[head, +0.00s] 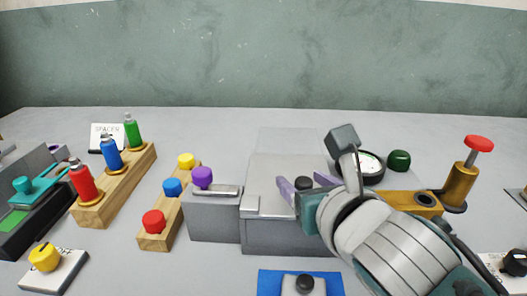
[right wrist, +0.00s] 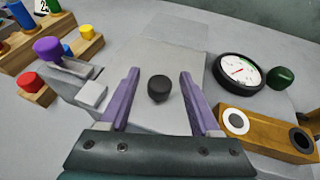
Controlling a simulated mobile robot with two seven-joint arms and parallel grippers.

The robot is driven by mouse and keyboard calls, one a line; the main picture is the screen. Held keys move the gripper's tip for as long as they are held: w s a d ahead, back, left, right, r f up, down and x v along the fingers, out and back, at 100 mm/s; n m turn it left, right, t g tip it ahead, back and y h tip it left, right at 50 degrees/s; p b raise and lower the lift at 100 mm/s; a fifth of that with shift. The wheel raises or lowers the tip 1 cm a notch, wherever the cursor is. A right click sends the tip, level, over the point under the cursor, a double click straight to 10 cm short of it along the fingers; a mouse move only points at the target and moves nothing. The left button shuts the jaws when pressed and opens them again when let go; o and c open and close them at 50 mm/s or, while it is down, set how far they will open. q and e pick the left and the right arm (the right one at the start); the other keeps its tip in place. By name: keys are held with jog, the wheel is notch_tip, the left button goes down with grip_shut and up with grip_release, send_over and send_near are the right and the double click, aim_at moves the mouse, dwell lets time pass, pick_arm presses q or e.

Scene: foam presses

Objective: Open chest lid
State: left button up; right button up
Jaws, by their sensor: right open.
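The grey chest (head: 285,236) stands mid-table in the head view. Its flat pale grey lid (head: 273,172) lies closed on top, and it also shows in the right wrist view (right wrist: 150,116). A round black knob (head: 304,183) sits on the lid and shows clearly in the right wrist view (right wrist: 159,88). My right gripper (head: 306,184) is open over the lid. Its two purple fingers stand on either side of the knob, with gaps to it in the right wrist view (right wrist: 158,76). My forearm hides the chest's right side. My left gripper is not in view.
A purple knob (head: 202,177) tops a grey block left of the chest. A round gauge (right wrist: 239,72), a green knob (right wrist: 280,77) and an orange-brown fixture (right wrist: 265,130) stand close at right. A blue mat (head: 268,285) lies in front.

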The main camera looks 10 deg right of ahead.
jog(key=shift+w, duration=0.15)
jog(key=shift+c, duration=0.4)
grip_shut()
dwell(1.0)
